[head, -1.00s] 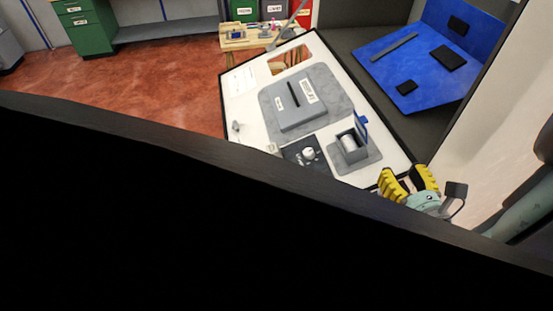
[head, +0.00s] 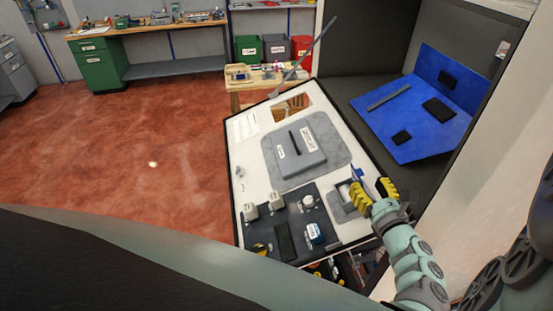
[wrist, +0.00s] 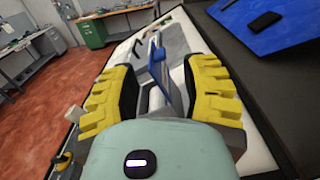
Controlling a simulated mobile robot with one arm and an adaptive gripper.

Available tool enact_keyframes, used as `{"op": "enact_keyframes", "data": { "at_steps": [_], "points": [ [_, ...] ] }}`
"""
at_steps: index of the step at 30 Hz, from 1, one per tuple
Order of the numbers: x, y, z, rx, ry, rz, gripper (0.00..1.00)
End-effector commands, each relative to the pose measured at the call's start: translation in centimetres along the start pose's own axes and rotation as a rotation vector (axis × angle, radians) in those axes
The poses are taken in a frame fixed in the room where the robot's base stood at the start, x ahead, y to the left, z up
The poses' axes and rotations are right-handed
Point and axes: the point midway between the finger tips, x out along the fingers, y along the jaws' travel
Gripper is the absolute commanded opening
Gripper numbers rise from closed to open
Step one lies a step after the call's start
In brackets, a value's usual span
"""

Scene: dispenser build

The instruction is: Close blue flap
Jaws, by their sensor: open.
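The blue flap (head: 356,173) stands raised on the small grey dispenser box (head: 343,196) at the right side of the white panel. My gripper (head: 374,190) is just to the right of the flap, with its yellow fingers spread and nothing held. In the wrist view the blue flap (wrist: 161,68) shows between the two open fingers, ahead of them. I cannot tell if a finger touches it. The gripper hides part of the box and of the flap's lower edge.
The white panel (head: 252,202) also carries a grey raised box (head: 299,153) and a dark plate (head: 284,236) with knobs. A blue board (head: 395,125) leans in a dark recess behind on the right.

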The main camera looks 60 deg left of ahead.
Motion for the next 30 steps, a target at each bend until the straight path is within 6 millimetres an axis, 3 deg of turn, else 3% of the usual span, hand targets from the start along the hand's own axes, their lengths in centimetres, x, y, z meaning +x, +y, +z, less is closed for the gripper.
{"op": "enact_keyframes", "data": {
  "at_steps": [15, 30],
  "points": [
    [4.8, 0.2, 0.1, 0.001, -0.002, 0.005, 0.45],
    [5.4, 0.2, 0.0, 0.000, 0.000, 0.005, 0.47]
  ]
}}
